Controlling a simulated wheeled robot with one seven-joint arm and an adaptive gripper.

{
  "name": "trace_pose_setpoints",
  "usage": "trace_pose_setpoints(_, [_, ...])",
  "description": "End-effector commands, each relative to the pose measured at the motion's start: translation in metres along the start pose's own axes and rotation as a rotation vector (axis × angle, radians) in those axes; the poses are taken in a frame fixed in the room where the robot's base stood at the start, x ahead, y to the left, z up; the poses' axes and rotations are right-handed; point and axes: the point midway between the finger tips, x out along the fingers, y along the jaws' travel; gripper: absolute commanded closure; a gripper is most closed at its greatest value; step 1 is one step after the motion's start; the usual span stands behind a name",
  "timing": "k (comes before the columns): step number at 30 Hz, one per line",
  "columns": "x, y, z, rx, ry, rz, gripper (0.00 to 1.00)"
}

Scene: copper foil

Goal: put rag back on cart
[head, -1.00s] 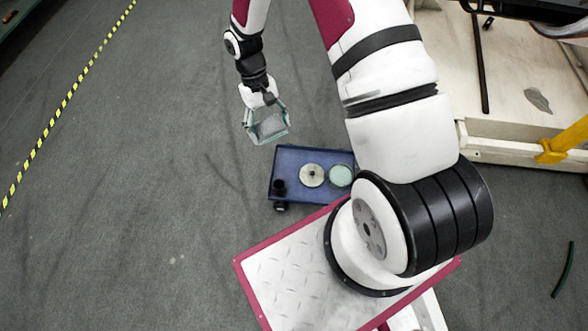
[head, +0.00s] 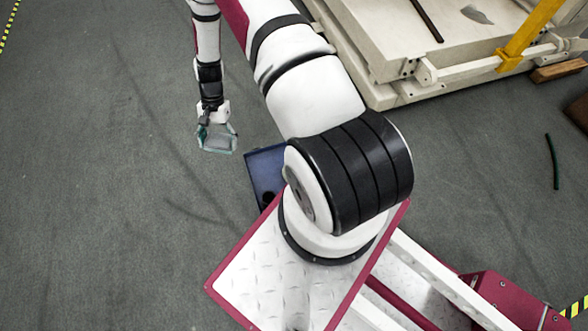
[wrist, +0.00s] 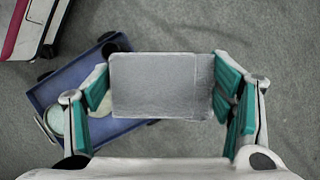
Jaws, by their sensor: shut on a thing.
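My gripper (head: 217,138) is shut on a grey folded rag (wrist: 152,85), which spans the gap between the teal finger pads in the wrist view. The rag also shows between the fingers in the head view (head: 216,143). The blue cart (head: 262,168) stands on the floor to the right of my gripper, and my arm hides much of it. In the wrist view the cart (wrist: 70,78) lies below and left of the rag, partly covered by the rag and the left finger.
A dark round item (wrist: 113,48) and a pale green round item (wrist: 55,118) are at the cart. A cream platform (head: 390,85) with a yellow bar (head: 527,35) stands at the upper right. The grey floor (head: 100,200) on the left is clear.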

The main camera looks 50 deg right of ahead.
Motion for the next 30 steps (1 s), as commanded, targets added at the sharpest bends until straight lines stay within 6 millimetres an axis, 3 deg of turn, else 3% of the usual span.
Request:
trace_pose_setpoints(1, [0.022,0.000,-0.020,0.068,-0.002,-0.027,0.51])
trace_pose_setpoints(8, [0.086,0.012,-0.089,0.383,-0.002,-0.157,0.51])
trace_pose_setpoints(18, [0.175,0.050,-0.178,0.817,-0.004,-0.338,0.51])
trace_pose_setpoints(24, [0.202,0.067,-0.203,0.956,-0.003,-0.397,0.51])
trace_pose_setpoints(30, [0.216,0.071,-0.213,0.991,-0.001,-0.412,0.51])
